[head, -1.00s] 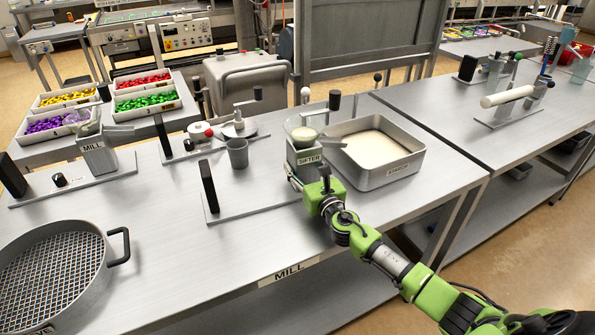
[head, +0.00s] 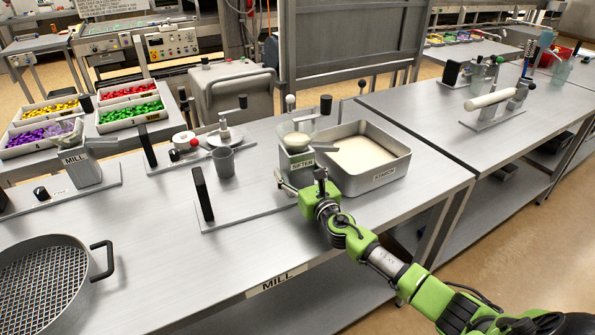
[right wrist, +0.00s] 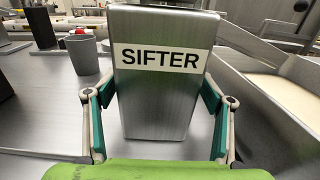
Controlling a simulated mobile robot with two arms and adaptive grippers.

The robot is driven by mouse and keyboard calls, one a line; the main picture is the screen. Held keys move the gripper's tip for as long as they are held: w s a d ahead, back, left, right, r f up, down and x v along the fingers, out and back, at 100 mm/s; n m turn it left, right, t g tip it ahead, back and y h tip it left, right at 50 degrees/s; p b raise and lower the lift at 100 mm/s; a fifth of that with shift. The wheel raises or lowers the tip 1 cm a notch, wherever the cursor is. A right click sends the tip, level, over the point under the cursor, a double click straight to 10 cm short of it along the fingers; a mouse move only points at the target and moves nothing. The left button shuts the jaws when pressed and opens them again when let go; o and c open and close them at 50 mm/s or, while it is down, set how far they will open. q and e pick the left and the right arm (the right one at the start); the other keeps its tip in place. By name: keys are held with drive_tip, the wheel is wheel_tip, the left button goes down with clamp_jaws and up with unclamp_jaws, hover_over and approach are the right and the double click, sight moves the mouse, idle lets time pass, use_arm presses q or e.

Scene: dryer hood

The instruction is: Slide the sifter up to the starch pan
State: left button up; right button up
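The sifter (head: 297,167) is a grey metal box with a SIFTER label, a clear bowl of pale powder on top and a black-knobbed handle. It stands upright on a flat metal plate (head: 240,211) on the table. The starch pan (head: 378,182), a grey rectangular tray of white powder, is just to its right; a narrow gap shows in the right wrist view. My right gripper (right wrist: 158,98) is at the front of the sifter (right wrist: 160,95), fingers spread on either side of its body. Whether they touch it is unclear. My left gripper is out of view.
A black upright paddle (head: 202,194) stands on the plate's left end. A grey cup (head: 223,162) is behind it. A round sieve (head: 45,285) and the mill (head: 80,168) are at the left. The table front between sieve and plate is clear.

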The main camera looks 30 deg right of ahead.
drive_tip(key=shift+s+a, duration=0.1)
drive_tip(key=shift+s, duration=0.1)
drive_tip(key=s, duration=1.1)
drive_tip(key=shift+s+a, duration=0.3)
drive_tip(key=shift+s, duration=0.05)
drive_tip(key=shift+f, duration=0.1)
